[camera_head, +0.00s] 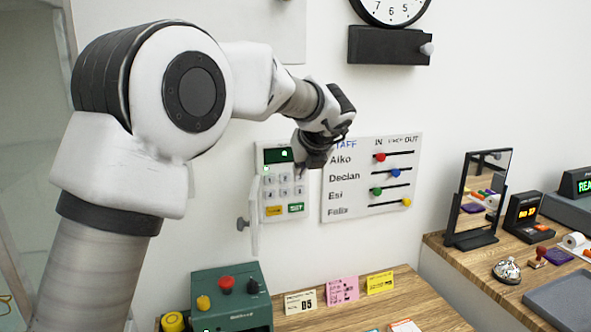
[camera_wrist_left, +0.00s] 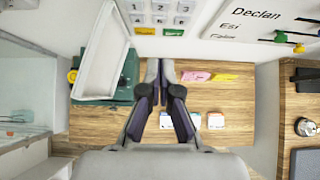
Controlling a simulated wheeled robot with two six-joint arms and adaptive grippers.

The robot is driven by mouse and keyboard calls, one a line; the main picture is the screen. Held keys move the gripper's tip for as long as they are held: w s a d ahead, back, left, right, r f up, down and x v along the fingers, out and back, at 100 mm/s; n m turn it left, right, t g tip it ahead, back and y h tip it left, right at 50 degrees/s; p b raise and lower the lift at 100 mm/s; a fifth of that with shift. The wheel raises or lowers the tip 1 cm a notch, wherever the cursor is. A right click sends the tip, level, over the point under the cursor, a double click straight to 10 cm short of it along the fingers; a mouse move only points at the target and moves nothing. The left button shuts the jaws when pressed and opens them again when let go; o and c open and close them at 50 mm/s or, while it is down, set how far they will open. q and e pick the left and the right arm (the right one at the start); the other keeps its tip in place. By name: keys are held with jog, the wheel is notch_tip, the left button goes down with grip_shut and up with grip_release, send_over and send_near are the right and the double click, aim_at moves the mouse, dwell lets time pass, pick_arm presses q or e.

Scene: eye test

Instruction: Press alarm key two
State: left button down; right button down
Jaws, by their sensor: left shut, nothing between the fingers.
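The white alarm keypad (camera_head: 285,222) is on the wall, with a dark green display (camera_head: 277,156), grey keys, a yellow key and a green key at the bottom. The keypad's lower part also shows at the top of the left wrist view (camera_wrist_left: 157,25). My left gripper (camera_head: 308,166) is in front of the keypad's right side, covering part of it. In the left wrist view its fingers (camera_wrist_left: 160,66) are shut and empty, below the keys in the picture. My right gripper is out of view.
A white hinged flap (camera_head: 254,216) stands open at the keypad's left. A staff board (camera_head: 335,180) with sliders hangs at its right. Below, a green box (camera_head: 232,287) with knobs and several cards (camera_head: 342,290) stand on the wooden desk. A mirror (camera_head: 480,200) stands further right.

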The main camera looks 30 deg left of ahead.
aim_at(285, 182)
pick_arm(q)
jog(key=p+x, duration=0.1)
jog(key=x, duration=0.2)
jog(key=r+p+x, duration=0.1)
jog(key=x, duration=0.3)
jog(key=w+a+p+x, duration=0.1)
jog(key=x, duration=0.2)
jog(key=shift+w+a, duration=0.2)
jog(key=shift+a, duration=0.15)
jog(key=shift+w+a+f+p, duration=0.15)
jog(key=shift+w+a+p, duration=0.1)
jog(key=shift+a+p, duration=0.1)
